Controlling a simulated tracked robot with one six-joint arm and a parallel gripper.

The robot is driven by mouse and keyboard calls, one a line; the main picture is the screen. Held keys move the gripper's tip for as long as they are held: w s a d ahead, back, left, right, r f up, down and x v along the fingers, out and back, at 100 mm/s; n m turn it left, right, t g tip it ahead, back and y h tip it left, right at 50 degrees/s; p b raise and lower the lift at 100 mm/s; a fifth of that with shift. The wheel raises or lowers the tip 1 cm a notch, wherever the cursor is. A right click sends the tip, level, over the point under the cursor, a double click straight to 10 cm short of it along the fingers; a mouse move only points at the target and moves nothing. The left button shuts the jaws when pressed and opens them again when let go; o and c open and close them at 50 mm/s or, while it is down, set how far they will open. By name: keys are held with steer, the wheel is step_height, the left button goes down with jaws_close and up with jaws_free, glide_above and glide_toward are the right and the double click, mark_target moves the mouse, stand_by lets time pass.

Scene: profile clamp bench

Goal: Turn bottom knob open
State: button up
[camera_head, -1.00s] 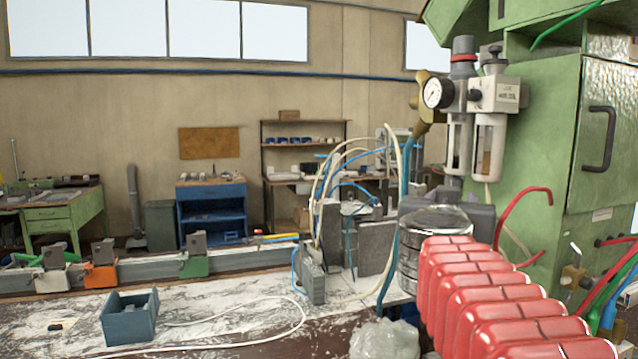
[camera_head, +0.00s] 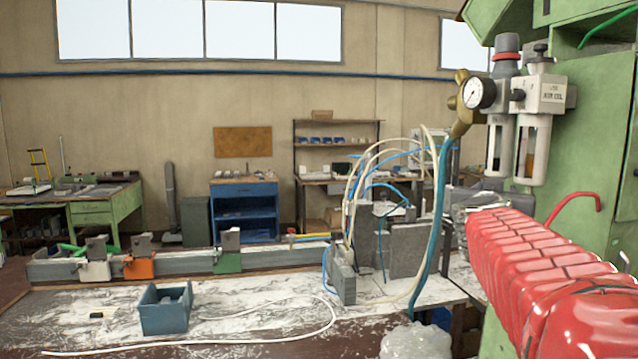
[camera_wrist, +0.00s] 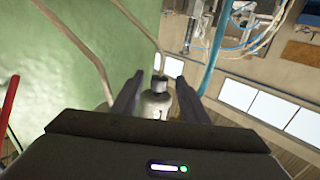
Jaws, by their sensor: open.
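The air filter and regulator unit hangs at the upper right in the head view, with a round gauge (camera_head: 479,94), a pale block (camera_head: 541,93) and two clear bowls, one of them (camera_head: 527,155) at right. The bottom knob is not clearly made out there. In the wrist view my gripper (camera_wrist: 158,79) is open, its two dark fingers apart. A pale cylinder with a dark end (camera_wrist: 156,104) shows between the fingers; I cannot tell whether they touch it. In the head view my red arm sleeve hides most of the gripper, below the bowls.
A green cabinet (camera_head: 597,130) stands close behind the unit at right. A teal hose (camera_head: 435,225) and several thin tubes (camera_head: 352,190) run at its left. A blue-grey bin (camera_head: 165,310) and a clamp rail (camera_head: 180,264) are on the bench. Clear plastic (camera_head: 415,341) lies in front.

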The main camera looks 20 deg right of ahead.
steer(key=shift+x, duration=1.4)
